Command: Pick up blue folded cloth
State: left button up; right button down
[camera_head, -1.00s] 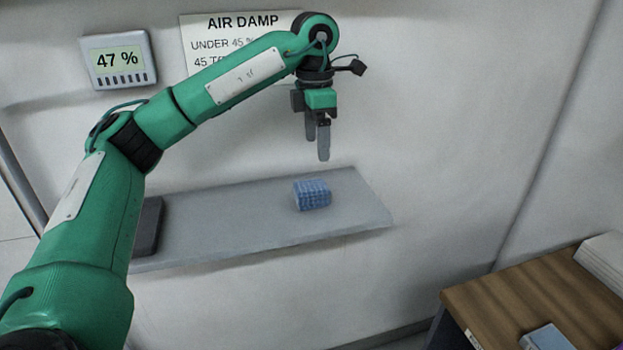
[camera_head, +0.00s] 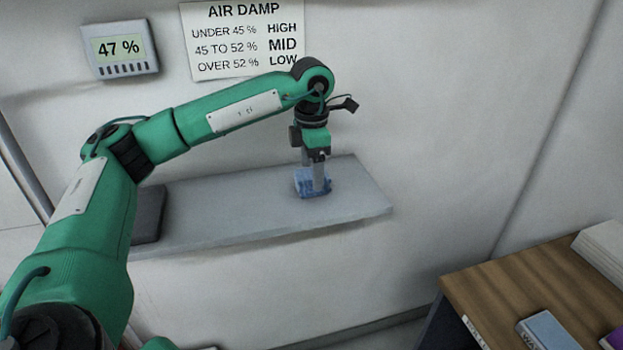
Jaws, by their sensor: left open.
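The blue folded cloth (camera_head: 303,187) lies on the grey wall shelf (camera_head: 230,215), toward its right part. My left gripper (camera_head: 314,185) points down at the cloth, its fingers open and lowered to the cloth's height. One finger covers part of the cloth's front and the other is partly hidden behind the first and the cloth. I cannot tell whether the fingers touch it. My right gripper is not in view.
A dark flat object (camera_head: 148,214) lies at the shelf's left end. A wall meter (camera_head: 120,48) reads 47 %, beside an AIR DAMP sign (camera_head: 235,42). A wooden table (camera_head: 500,285) at lower right holds a blue-topped box (camera_head: 548,330) and a white stack (camera_head: 603,252).

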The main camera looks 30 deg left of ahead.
pick_arm(q)
notch_tip(320, 180, down, 2)
jog(key=shift+a+f, duration=0.1)
jog(key=shift+f, duration=0.1)
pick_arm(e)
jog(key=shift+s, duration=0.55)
pick_arm(q)
jog(key=shift+c, duration=1.2)
jog(key=c, duration=0.7)
jog(key=shift+c, duration=0.5)
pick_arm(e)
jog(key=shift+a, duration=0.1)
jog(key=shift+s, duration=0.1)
